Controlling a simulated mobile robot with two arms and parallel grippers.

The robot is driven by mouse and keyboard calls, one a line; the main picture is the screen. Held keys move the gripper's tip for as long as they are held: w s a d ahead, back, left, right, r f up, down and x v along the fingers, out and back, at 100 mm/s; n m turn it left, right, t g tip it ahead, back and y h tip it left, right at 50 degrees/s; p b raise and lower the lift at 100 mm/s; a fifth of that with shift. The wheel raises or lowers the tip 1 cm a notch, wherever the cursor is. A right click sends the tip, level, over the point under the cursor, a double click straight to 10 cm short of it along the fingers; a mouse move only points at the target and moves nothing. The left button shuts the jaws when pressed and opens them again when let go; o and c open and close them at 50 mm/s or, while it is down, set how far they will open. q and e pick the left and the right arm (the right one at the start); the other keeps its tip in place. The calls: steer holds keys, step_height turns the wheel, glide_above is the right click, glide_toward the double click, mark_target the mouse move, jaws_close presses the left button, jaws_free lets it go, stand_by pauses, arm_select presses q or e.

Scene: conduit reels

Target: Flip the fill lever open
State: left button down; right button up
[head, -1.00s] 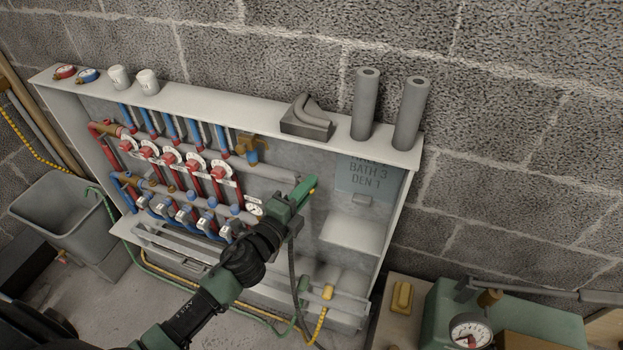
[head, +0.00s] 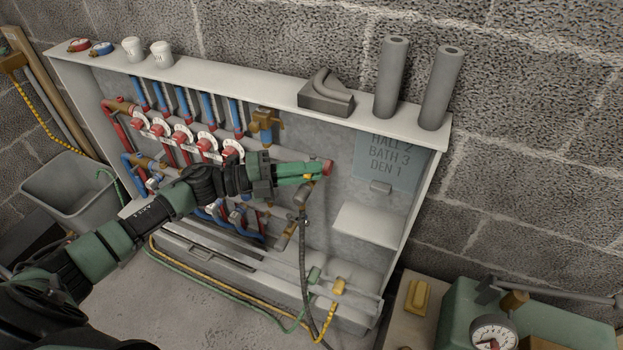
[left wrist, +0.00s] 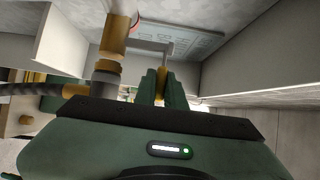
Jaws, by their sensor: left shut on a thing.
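The manifold cabinet (head: 225,77) stands against the block wall, with red and blue pipes inside. My left gripper (head: 308,172) reaches across its middle, fingers pointing right. In the left wrist view, the two green fingers (left wrist: 161,90) are shut on a narrow yellow piece, which I take for the fill lever's grip (left wrist: 161,78). A brass fitting (left wrist: 114,38) stands just left of the fingers, and a grey bar (left wrist: 152,46) shows just beyond them. The lever's pivot and exact angle are partly hidden. My right gripper is not in view.
A dark hose (head: 302,262) hangs below the gripper. A white shelf (head: 368,225) and a label panel (head: 390,160) are to its right. Grey tubes (head: 391,78) stand on top. A green pump with a gauge (head: 494,333) is at lower right, a grey bin (head: 75,190) at left.

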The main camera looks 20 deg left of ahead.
arm_select(q)
steer(key=shift+a+f+m+g+b, duration=0.1)
steer(key=shift+a+m+g+b, duration=0.05)
steer(key=shift+m+g+b, duration=0.2)
steer(key=shift+h, duration=0.3)
steer(key=c, duration=1.5)
jaws_free()
